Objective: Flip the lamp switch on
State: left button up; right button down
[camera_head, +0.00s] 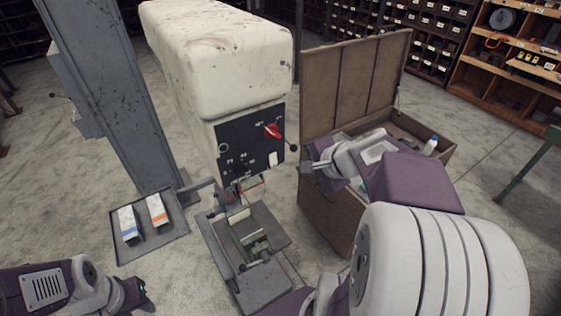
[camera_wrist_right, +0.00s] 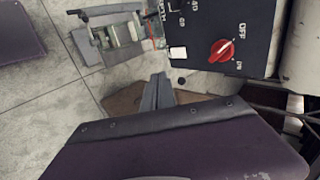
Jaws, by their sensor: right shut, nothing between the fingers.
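The black control panel (camera_head: 245,138) is on the front of a worn white machine head (camera_head: 220,60). It bears a red knob (camera_head: 272,130) and a small white switch plate (camera_head: 273,158).
A black-knobbed lever (camera_head: 293,148) sticks out at the panel's right edge. An open wooden chest (camera_head: 350,85) stands behind my right arm. A vise (camera_head: 250,235) is below the panel. A grey tray (camera_head: 178,238) with two boxes lies left of it.

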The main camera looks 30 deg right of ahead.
jog(key=b+x, duration=0.5)
jog(key=b, duration=0.5)
send_near(274, 164)
jog(key=x, duration=0.5)
jog(key=shift+w+d+f, duration=0.1)
jog(key=shift+w+f, duration=0.2)
jog(key=shift+f, duration=0.05)
jog(key=shift+w+f, duration=0.15)
